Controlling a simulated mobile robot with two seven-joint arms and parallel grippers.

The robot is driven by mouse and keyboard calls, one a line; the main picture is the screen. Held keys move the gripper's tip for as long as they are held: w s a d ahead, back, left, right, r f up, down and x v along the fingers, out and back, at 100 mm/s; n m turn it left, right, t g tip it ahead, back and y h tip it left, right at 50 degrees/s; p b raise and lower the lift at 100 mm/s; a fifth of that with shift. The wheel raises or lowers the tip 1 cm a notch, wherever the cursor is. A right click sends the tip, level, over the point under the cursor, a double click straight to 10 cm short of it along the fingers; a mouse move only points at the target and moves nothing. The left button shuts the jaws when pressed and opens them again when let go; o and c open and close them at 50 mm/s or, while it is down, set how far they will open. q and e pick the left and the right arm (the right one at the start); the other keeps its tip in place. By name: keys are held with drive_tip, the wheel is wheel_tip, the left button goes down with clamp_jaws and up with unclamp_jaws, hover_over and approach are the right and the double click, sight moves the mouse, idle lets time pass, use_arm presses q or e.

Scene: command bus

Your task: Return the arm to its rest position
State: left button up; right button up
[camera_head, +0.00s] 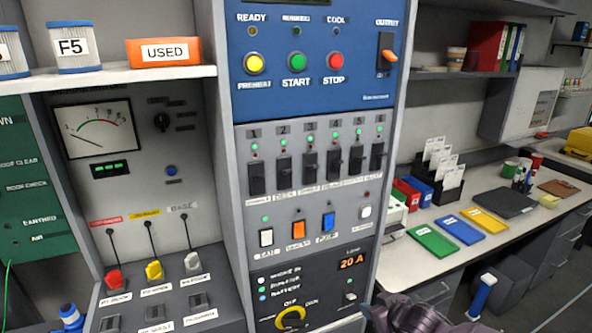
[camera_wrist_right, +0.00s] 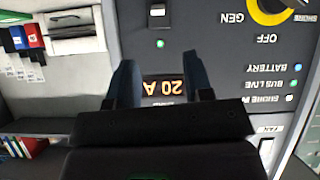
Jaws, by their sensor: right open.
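My right arm and gripper (camera_head: 398,314) show at the bottom edge of the head view, in front of the lower right of the control cabinet (camera_head: 300,180). In the right wrist view the two dark fingers of the right gripper (camera_wrist_right: 163,80) stand apart with nothing between them. Behind them, upside down, is the panel with the orange 20 A display (camera_wrist_right: 162,88), which also shows in the head view (camera_head: 352,262). I cannot tell whether the fingers touch the panel. My left gripper is not in view.
A yellow-ringed rotary knob (camera_head: 291,318) sits low on the cabinet. Left is a console with red (camera_head: 114,280), yellow (camera_head: 154,270) and white levers. Above it a shelf (camera_head: 110,80) holds an orange USED box (camera_head: 165,52). Right is a desk (camera_head: 420,262) with coloured folders.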

drive_tip(key=s+a+r+n+t+y, duration=0.2)
drive_tip(key=s+a+r+n, duration=0.15)
drive_tip(key=a+r, duration=0.2)
drive_tip(key=s+d+f+m+h+b, duration=0.1)
drive_tip(key=s+d+f+m+h, duration=0.1)
drive_tip(key=s, duration=0.6)
drive_tip(key=s+d+f+m+h+b, duration=0.1)
drive_tip(key=s+d+f+m+h, duration=0.1)
drive_tip(key=s+f, duration=0.5)
drive_tip(key=s+d+f+m+g+h, duration=0.1)
drive_tip(key=s+d+f+m, duration=0.3)
drive_tip(key=s, duration=0.6)
drive_tip(key=shift+s+d+f+h+b, duration=0.15)
drive_tip(key=shift+s+d+h+b, duration=0.3)
drive_tip(key=shift+d, duration=0.65)
